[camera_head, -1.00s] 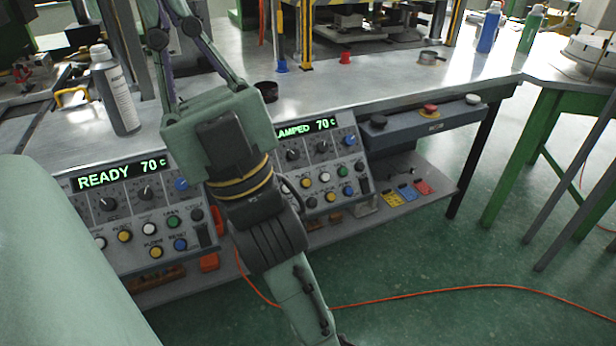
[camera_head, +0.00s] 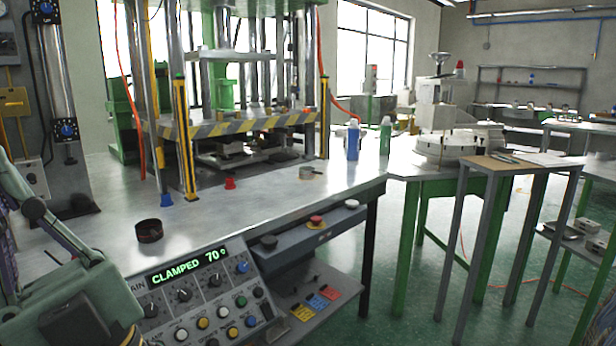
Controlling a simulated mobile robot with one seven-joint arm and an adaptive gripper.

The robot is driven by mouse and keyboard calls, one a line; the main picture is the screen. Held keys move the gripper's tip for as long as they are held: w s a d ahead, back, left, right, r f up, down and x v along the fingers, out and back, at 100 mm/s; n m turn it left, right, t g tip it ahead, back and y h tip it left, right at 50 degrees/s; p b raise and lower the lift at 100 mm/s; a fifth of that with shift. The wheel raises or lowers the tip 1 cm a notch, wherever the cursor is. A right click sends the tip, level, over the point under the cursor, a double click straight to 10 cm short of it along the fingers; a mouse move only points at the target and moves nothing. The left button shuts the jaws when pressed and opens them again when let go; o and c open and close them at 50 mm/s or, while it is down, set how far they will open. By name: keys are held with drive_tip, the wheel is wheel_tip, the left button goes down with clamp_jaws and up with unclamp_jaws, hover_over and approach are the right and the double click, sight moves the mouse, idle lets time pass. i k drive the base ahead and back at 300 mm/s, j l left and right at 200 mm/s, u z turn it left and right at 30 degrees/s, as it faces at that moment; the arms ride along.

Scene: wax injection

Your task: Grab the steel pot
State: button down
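My gripper (camera_head: 78,292) is partly in view at the lower left, well apart from the pot. Its fingertips are outside the picture, so I cannot see whether it is open or what lies between its fingers. A dark, round, open container (camera_head: 149,231) stands on the bench nearer to me.
The press (camera_head: 235,126) stands behind the bench top (camera_head: 240,205). Red (camera_head: 230,183) and blue (camera_head: 166,200) small pieces sit before it. Blue (camera_head: 353,140) and green (camera_head: 385,136) bottles stand beyond the pot. The control panel (camera_head: 205,290) is at the front. Bench top around the pot is mostly clear.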

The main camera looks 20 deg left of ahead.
sight(305, 172)
drive_tip(key=i+l+u, duration=0.1)
drive_tip(key=i+l, duration=0.15)
drive_tip(key=i, duration=0.25)
drive_tip(key=i+l+u, duration=0.1)
drive_tip(key=i+l, duration=0.15)
drive_tip(key=i, duration=0.3)
drive_tip(key=i+l+u, duration=0.15)
drive_tip(key=i, duration=0.45)
drive_tip(key=i+l+u, duration=0.1)
drive_tip(key=i, duration=0.5)
drive_tip(key=i+j, duration=0.5)
drive_tip(key=j, duration=0.25)
drive_tip(key=k+u, duration=0.05)
